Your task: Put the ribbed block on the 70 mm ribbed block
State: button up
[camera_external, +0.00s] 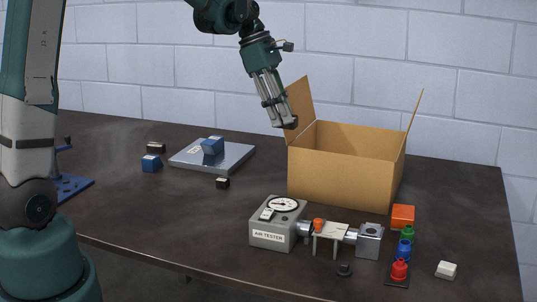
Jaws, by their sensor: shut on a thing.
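My gripper (284,123) is high in the air, left of the open cardboard box and well above the table. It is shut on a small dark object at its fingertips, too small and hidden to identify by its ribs. A blue block (212,146) sits on the grey metal plate (187,156). Another blue block (151,164) stands on the table left of the plate. Dark blocks lie behind that one (155,148) and in front of the plate (222,183). Ribs and sizes cannot be read at this distance, so I cannot tell which is the 70 mm ribbed block.
The open cardboard box (338,172) stands right of centre with its flaps up. In front are a grey air tester (270,236), a small fixture (330,232), an orange block (403,215), a red piece (399,270) and a white block (446,270). The left-front table is clear.

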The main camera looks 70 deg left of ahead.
jog(key=s+a+f+b, duration=0.1)
jog(key=a+f+b, duration=0.2)
jog(key=f, duration=0.4)
jog(key=s+a+f+n+t+y+b, duration=0.1)
jog(key=s+a+n, duration=0.2)
jog(key=a, duration=1.1)
jog(key=s+a+f+n+y+b, duration=0.1)
jog(key=s+a+n, duration=0.25)
jog(key=a, duration=0.95)
jog(key=s+a+f+n+y, duration=0.1)
jog(key=s+a+n, duration=0.1)
jog(key=s+a, duration=0.4)
jog(key=s+a+n+y+b, duration=0.1)
jog(key=s+a+n, duration=0.2)
jog(key=a, duration=1)
jog(key=s+a+f+n+y, duration=0.1)
jog(key=s+a+n, duration=0.1)
jog(key=s+a, duration=0.8)
jog(key=shift+f+b, duration=0.35)
jog(key=shift+n, duration=0.25)
jog(key=b, duration=0.1)
send_over(155, 145)
jog(key=shift+s+f, duration=0.1)
jog(key=shift+f, duration=3.05)
jog(key=shift+f+b, duration=0.4)
jog(key=shift+f, duration=1.45)
